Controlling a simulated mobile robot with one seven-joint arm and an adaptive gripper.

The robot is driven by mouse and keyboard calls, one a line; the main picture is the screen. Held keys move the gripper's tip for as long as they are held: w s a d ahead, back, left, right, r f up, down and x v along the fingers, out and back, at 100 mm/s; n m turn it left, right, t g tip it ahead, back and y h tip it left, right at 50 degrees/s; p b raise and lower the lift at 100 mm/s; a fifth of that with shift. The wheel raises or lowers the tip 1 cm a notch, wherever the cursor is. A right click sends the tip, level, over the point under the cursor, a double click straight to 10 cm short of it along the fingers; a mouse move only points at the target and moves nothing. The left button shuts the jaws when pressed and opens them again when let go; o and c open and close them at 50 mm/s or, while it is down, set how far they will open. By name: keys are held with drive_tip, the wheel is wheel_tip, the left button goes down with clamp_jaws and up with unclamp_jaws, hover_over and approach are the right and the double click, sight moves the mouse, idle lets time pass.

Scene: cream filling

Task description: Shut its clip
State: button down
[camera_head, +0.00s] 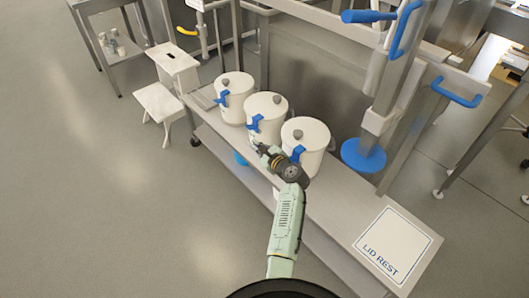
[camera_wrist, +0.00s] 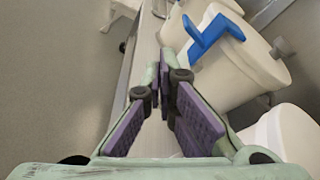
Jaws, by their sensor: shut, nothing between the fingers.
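Three white lidded pots stand in a row on the bench: a left pot (camera_head: 236,103), a middle pot (camera_head: 268,128) and a right pot (camera_head: 316,158). Each has a blue clip on its front: left (camera_head: 221,98), middle (camera_head: 255,123), right (camera_head: 297,154). My gripper (camera_head: 262,149) is in front of the middle and right pots, below the middle clip. In the wrist view my gripper (camera_wrist: 164,75) is shut and empty. I cannot tell whether this clip is latched.
A white "LID REST" mat (camera_head: 392,245) lies at the bench's right end. A post with a blue round base (camera_head: 363,157) stands right of the pots. A white step stool (camera_head: 172,62) is at the left. The floor in front is clear.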

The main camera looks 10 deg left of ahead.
drive_tip(key=v, duration=0.6)
drive_tip(key=shift+s, duration=0.15)
drive_tip(key=shift+d, duration=0.1)
